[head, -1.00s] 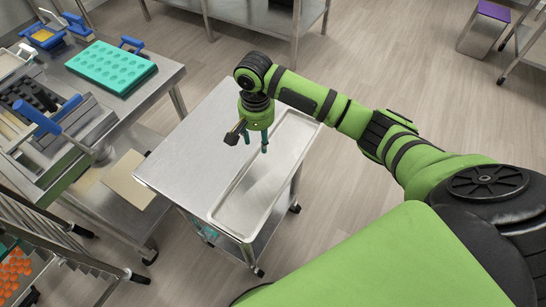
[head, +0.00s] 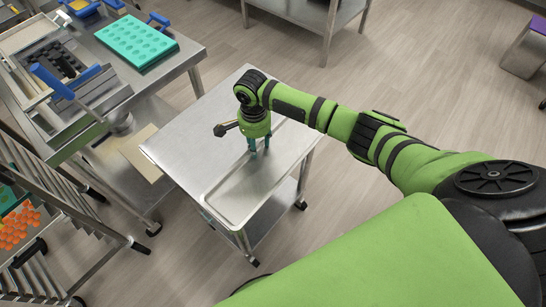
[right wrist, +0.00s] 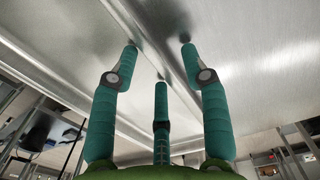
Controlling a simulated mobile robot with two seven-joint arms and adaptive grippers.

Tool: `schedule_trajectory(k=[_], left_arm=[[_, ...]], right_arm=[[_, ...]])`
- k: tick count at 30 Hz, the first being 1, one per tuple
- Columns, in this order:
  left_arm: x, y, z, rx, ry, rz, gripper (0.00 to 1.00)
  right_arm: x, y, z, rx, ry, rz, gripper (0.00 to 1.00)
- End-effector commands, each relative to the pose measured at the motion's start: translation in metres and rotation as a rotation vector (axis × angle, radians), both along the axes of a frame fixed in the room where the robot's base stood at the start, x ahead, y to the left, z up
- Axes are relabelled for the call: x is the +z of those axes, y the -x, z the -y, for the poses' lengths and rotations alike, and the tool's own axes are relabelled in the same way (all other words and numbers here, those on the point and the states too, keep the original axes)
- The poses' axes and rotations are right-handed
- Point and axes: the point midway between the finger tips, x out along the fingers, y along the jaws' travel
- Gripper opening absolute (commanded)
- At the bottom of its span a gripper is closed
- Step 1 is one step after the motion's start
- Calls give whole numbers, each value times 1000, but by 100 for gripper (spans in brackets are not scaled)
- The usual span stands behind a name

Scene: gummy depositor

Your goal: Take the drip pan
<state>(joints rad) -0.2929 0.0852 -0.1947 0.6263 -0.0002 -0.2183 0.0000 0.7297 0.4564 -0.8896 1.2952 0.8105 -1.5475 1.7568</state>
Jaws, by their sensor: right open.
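The drip pan (head: 236,202) is a long, shallow silver tray. It lies on the right part of the top of a steel cart (head: 190,140). My right gripper (head: 260,154) points down over the far half of the pan, with its teal fingers apart and nothing between them. In the right wrist view, the three fingers (right wrist: 160,58) are spread, and their tips are close to a straight metal ridge that looks like the pan's rim. I cannot tell whether they touch it. The arm and gripper cover the pan's far end. My left gripper is out of view.
A steel table (head: 187,55) at the upper left bears a teal mould (head: 137,42) and a machine with blue handles (head: 50,80). A rack with an orange-filled tray (head: 14,230) stands at the lower left. The cart's left top is bare.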

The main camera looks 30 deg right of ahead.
Motion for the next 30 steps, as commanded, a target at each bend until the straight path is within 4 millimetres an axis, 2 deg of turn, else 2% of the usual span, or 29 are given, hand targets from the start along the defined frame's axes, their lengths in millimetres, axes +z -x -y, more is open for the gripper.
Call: schedule_trajectory(k=[6, 8, 9, 10, 23, 27, 30], left_arm=[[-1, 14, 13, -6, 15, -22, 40], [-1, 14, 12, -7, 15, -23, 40], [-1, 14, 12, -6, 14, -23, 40], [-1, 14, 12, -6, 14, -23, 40], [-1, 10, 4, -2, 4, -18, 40], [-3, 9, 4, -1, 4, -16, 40], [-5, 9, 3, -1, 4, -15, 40]], right_arm=[[-1, 0, 0, 1, 0, 0, 46], [-1, 0, 0, 1, 0, 0, 22], [-1, 0, 0, 1, 0, 0, 6], [-1, 0, 0, 1, 0, 0, 0], [1, -1, 0, 1, -1, 2, 0], [10, -1, 0, 1, -1, 3, 0], [23, -1, 0, 1, -2, 6, 0]])
